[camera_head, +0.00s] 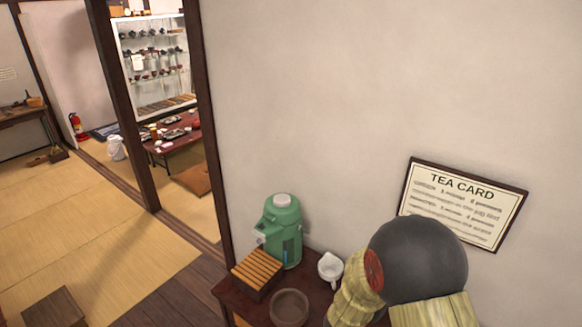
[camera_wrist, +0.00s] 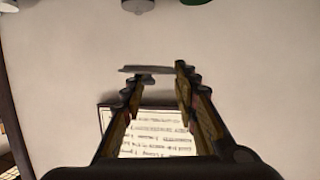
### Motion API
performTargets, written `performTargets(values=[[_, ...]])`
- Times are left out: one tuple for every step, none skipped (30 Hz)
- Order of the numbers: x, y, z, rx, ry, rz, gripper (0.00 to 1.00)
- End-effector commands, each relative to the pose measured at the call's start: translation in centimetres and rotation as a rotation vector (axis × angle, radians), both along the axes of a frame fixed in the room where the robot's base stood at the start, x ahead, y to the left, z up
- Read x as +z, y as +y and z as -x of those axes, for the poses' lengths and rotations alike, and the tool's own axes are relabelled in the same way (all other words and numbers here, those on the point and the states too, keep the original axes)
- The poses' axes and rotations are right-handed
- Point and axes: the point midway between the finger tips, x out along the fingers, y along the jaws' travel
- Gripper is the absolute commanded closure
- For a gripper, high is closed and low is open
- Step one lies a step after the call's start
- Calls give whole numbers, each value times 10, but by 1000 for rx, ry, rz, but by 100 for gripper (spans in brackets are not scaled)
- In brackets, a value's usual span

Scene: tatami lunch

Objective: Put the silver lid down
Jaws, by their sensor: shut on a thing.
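In the wrist view my gripper (camera_wrist: 158,78) reaches out with its two fingers on either side of a thin grey piece. This piece looks like the silver lid (camera_wrist: 147,69), seen nearly edge-on at the fingertips. My gripper is shut on it and holds it up in front of the pale wall. The exact contact of the fingers with the lid is too small to make out. In the head view neither the lid nor the fingers can be made out; my arm fills the lower right.
A dark red table (camera_head: 233,297) holds a green jug (camera_head: 283,232), a slatted wooden box (camera_head: 257,272), a brown bowl (camera_head: 289,307) and a white pitcher (camera_head: 331,268). A tea card (camera_head: 462,203) hangs on the wall. Open tatami floor (camera_head: 110,220) lies left.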

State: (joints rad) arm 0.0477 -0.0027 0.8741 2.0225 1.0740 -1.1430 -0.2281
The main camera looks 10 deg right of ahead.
Motion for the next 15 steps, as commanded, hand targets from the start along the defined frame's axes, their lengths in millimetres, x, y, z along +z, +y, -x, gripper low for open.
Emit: performTargets(values=[[2, 0, -1, -3, -1, 0, 92], [4, 0, -3, 4, -3, 1, 92], [8, 2, -9, 24, -4, 0, 92], [11, 5, -14, 44, -4, 0, 92], [14, 8, -19, 68, -3, -1, 92], [17, 13, -27, 107, -4, 0, 92], [19, 17, -33, 140, -3, 0, 92], [19, 23, -38, 177, -2, 0, 92], [18, 32, -46, 229, 0, 0, 92], [17, 40, -52, 271, 1, 0, 92], [14, 48, -57, 315, 3, 0, 92], [11, 60, -63, 373, 4, 0, 92], [8, 69, -67, 416, 4, -1, 92], [4, 79, -70, 457, 4, -1, 92], [-1, 92, -74, 515, 4, -1, 92]])
